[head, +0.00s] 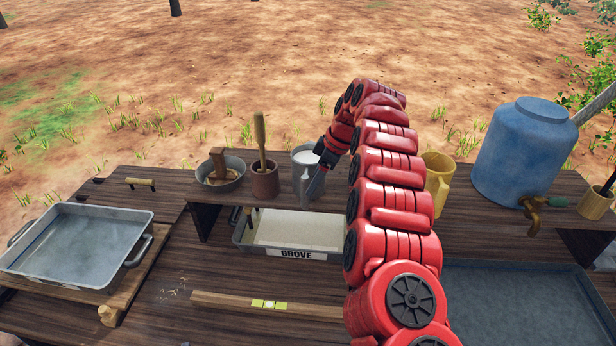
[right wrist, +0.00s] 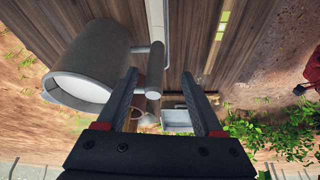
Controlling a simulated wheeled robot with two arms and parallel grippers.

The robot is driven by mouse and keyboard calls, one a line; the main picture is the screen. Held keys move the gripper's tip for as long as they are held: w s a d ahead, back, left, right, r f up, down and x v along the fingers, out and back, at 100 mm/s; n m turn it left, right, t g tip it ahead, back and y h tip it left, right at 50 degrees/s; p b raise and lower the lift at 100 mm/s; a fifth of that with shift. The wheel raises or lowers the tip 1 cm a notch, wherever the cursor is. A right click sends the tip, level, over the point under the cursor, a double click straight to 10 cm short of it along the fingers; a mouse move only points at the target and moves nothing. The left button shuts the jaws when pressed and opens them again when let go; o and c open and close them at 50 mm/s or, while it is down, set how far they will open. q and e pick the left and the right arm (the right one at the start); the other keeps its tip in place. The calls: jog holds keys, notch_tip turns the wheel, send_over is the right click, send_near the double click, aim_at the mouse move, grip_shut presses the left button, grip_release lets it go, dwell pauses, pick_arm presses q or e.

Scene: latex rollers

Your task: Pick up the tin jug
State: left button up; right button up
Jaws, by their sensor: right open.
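The tin jug (head: 304,158), a grey metal vessel with something white inside its mouth, stands upright on the raised shelf. In the right wrist view the jug (right wrist: 88,68) fills the upper left, and its handle (right wrist: 154,72) appears between my finger tips. In the right wrist view the gripper (right wrist: 163,80) is open, with one finger on each side of the handle; contact cannot be told. My left gripper is out of view.
A brown pot (head: 265,183) with a wooden tool stands left of the jug, beside a shallow bowl (head: 221,180). A mustard jug (head: 438,178) and a blue barrel (head: 527,150) stand to the right. Below are a GROVE tray (head: 262,240) and a wooden bar (head: 225,300).

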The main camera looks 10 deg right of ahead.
aim_at(308, 208)
jog(key=p+x, duration=0.2)
jog(key=x, duration=0.1)
jog(key=p+x, duration=0.1)
jog(key=shift+w+f, duration=0.3)
jog(key=shift+w, duration=0.05)
jog(key=shift+w+a+f, duration=0.15)
jog(key=shift+a+f, duration=0.1)
jog(key=shift+f, duration=0.35)
grip_shut()
dwell(0.9)
